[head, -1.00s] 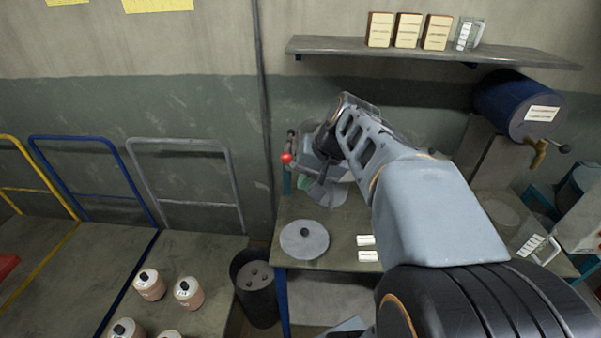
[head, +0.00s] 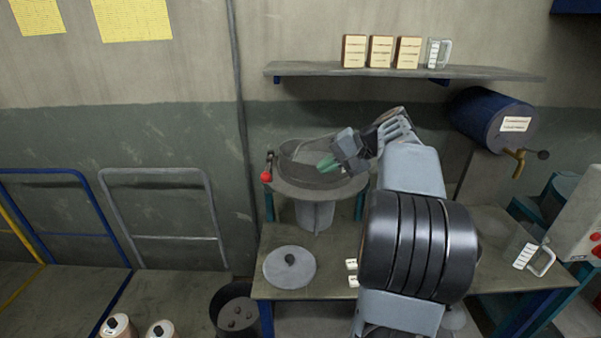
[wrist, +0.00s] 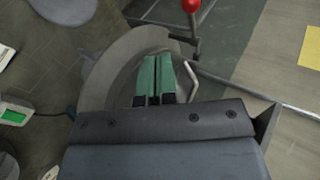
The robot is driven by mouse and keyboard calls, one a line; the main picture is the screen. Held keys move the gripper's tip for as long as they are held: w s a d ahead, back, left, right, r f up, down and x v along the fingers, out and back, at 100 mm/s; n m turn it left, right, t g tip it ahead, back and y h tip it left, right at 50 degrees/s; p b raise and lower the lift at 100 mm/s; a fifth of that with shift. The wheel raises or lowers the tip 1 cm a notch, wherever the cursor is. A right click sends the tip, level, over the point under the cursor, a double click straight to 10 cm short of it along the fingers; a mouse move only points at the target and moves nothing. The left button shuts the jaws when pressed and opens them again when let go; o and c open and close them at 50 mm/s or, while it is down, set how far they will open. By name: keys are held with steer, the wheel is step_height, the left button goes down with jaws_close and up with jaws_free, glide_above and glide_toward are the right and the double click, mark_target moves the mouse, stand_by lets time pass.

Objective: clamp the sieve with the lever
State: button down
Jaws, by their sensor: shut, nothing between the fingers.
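The sieve stand (head: 316,190) is a round grey pan on a pedestal, standing at the back of the workbench. Part of the pan is hidden by my gripper.
A round grey lid (head: 290,270) with a black knob lies at the front left of the bench. A dark bin (head: 236,308) stands at the left on the floor. A shelf (head: 400,71) overhangs behind. A blue drum (head: 488,115) with a tap and a clear jug (head: 535,259) are at the right.

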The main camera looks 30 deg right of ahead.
mark_target(269, 166)
steer(key=w+a+r+p+x, duration=0.1)
steer(key=r+x, duration=0.1)
steer(key=x, duration=1)
steer(key=shift+a, duration=0.3)
steer(key=shift+w+r, duration=0.1)
steer(key=shift+r, duration=0.05)
